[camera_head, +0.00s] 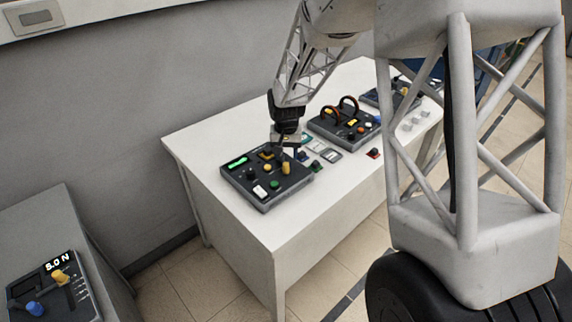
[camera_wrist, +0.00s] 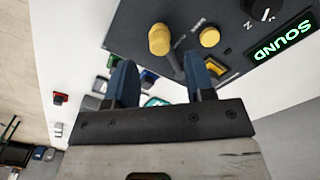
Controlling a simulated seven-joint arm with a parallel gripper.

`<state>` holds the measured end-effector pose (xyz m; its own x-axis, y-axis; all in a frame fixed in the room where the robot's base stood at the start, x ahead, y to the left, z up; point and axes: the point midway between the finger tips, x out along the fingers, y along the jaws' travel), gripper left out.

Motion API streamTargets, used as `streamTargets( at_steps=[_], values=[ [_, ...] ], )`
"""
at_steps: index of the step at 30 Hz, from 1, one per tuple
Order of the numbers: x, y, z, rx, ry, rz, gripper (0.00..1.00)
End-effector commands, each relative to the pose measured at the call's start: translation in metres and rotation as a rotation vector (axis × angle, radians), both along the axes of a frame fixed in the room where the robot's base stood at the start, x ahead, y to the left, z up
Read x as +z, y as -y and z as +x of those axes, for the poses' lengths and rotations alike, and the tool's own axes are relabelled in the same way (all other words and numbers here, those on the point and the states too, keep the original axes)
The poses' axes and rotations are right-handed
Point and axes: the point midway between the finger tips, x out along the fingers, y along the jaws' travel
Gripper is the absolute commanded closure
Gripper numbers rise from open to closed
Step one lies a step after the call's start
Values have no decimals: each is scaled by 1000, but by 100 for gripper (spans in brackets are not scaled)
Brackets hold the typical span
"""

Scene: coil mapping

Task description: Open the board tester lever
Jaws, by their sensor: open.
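A dark control box (camera_head: 262,193) sits at the near left end of the white table; it also shows at the top of the wrist view (camera_wrist: 225,30), with a green display reading SOUND. A lever with a yellow grip (camera_head: 286,168) stands on it; the grip also shows in the wrist view (camera_wrist: 158,38). No name plate saying board tester is readable. My gripper (camera_head: 287,143) is above the box's far edge. In the wrist view its two blue fingers (camera_wrist: 162,82) are apart and empty, with the lever's grip beyond their tips, not between them.
Small coloured parts lie beside my gripper. A red part (camera_head: 374,153) is near the front edge. A panel reading 5.0 N (camera_head: 55,287) is at lower left.

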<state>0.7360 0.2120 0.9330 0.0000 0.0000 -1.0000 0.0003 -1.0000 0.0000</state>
Motion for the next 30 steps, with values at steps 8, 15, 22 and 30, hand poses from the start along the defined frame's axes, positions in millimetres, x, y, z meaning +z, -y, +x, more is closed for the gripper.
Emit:
streamTargets(
  at_steps=[8, 15, 22, 30],
  values=[
    [-33, 0, 0, 0, -2, -1, 51],
    [-47, 0, 0, 0, -1, 0, 51],
    [-49, 0, 0, 0, 0, 0, 51],
    [-48, 0, 0, 0, 0, 0, 74]
  ],
)
